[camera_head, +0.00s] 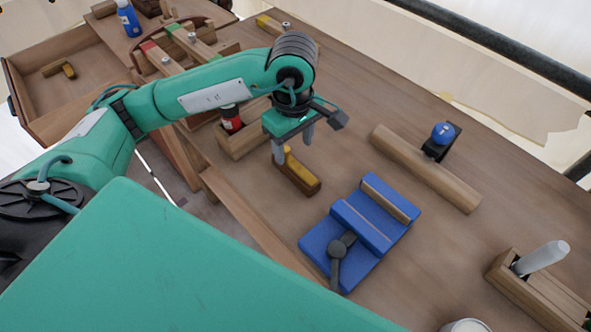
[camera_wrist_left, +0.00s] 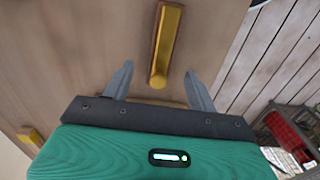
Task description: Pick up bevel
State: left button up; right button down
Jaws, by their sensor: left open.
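What I take to be the bevel (camera_head: 299,174) is a short dark wooden bar with a yellow, brass-like top, lying on the bench left of the blue vise. It also shows in the left wrist view (camera_wrist_left: 167,42), running away from the gripper. My left gripper (camera_head: 293,148) is open and points down just above it. In the left wrist view the two fingers of my left gripper (camera_wrist_left: 159,72) are apart, with the bar's near end between them in the picture. I see no contact. My right gripper is not in view.
A blue vise (camera_head: 376,213) stands close to the right of the bar. A wooden cylinder (camera_head: 425,168) and a blue-knobbed tool (camera_head: 443,133) lie further right. A wooden box with a red can (camera_head: 231,119) is on the left. A wooden tray (camera_head: 32,92) is far left.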

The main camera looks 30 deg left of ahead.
aim_at(293, 163)
pick_arm(q)
jog(key=shift+f, duration=1.3)
notch_tip(293, 163, down, 3)
jog(key=shift+s+a+f+p, duration=0.1)
jog(key=shift+s+f+p, duration=0.05)
jog(key=shift+p, duration=0.25)
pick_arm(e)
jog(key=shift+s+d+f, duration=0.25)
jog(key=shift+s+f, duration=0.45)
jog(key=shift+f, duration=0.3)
pick_arm(q)
jog(key=shift+f, duration=0.4)
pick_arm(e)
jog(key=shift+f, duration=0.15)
pick_arm(q)
jog(key=c, duration=1.1)
jog(key=shift+r, duration=0.1)
